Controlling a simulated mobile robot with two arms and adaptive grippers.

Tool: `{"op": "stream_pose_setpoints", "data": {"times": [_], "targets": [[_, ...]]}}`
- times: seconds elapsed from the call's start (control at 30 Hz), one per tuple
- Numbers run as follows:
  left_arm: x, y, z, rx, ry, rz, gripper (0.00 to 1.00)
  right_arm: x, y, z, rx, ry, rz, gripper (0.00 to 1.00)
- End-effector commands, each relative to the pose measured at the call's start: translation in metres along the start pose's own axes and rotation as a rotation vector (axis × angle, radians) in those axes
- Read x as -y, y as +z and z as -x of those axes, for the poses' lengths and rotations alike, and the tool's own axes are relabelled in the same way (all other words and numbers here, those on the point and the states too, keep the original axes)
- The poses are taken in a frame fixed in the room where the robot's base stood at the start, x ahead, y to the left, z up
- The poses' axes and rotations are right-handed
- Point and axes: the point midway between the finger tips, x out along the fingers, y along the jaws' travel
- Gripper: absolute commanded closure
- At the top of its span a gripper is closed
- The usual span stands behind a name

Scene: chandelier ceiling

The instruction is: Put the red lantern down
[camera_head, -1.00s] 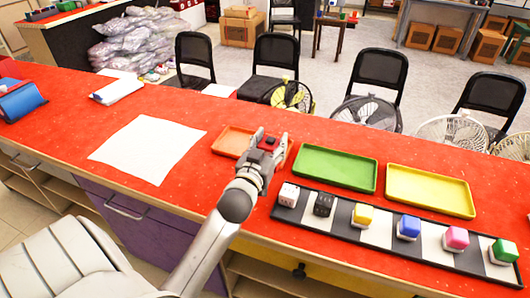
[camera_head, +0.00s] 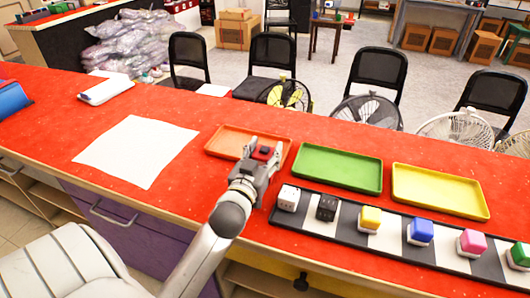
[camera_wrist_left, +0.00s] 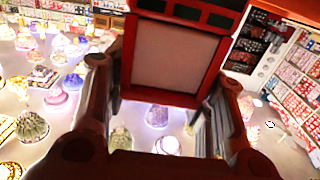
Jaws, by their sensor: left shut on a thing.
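The red lantern (camera_head: 264,152) is small and dark-topped in the head view, held between the fingers of my left gripper (camera_head: 262,158). In the left wrist view the lantern (camera_wrist_left: 172,60) is large, a red frame around a pale panel. The left gripper's two dark fingers (camera_wrist_left: 165,85) stand on either side of it. In the head view the gripper and lantern are in front of the orange tray (camera_head: 226,138) and hide part of it. I cannot tell how high the lantern is above the counter. My right gripper is not in view.
A green tray (camera_head: 337,188) and a yellow tray (camera_head: 440,210) lie to the right. A striped strip (camera_head: 340,228) with several coloured blocks lies in front of them. A white sheet (camera_head: 137,150) lies on the red counter (camera_head: 60,130) at left. Chairs and fans stand behind the counter.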

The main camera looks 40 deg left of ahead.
Motion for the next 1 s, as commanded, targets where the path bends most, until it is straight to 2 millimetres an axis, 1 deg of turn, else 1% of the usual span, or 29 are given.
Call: {"op": "stream_pose_setpoints", "data": {"times": [0.1, 0.13, 0.27, 0.3, 0.57, 0.67, 0.77, 0.83, 1.0], "targets": [[0.000, 0.002, 0.000, -0.004, 0.001, 0.001, 1.00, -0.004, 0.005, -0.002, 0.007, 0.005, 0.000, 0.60], [0.000, 0.003, 0.000, 0.000, 0.000, 0.001, 0.48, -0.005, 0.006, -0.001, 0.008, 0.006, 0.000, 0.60], [0.000, 0.003, 0.000, 0.000, 0.000, 0.000, 0.31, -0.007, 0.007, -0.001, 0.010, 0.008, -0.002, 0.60], [0.000, 0.003, 0.000, 0.000, 0.000, 0.000, 0.29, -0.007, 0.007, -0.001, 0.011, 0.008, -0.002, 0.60], [0.000, 0.003, 0.000, 0.000, 0.000, 0.000, 0.29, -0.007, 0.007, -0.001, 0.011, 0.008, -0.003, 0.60], [0.000, -0.002, 0.000, -0.001, 0.000, -0.001, 0.29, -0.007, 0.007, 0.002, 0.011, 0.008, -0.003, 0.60], [0.000, 0.000, 0.008, 0.001, 0.000, 0.001, 0.29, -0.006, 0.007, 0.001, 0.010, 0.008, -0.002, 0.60], [0.000, 0.001, 0.016, 0.002, 0.001, 0.002, 0.29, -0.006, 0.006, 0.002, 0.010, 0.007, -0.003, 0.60], [0.000, 0.001, 0.045, 0.003, 0.000, 0.002, 0.29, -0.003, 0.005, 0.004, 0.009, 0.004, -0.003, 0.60]]}}
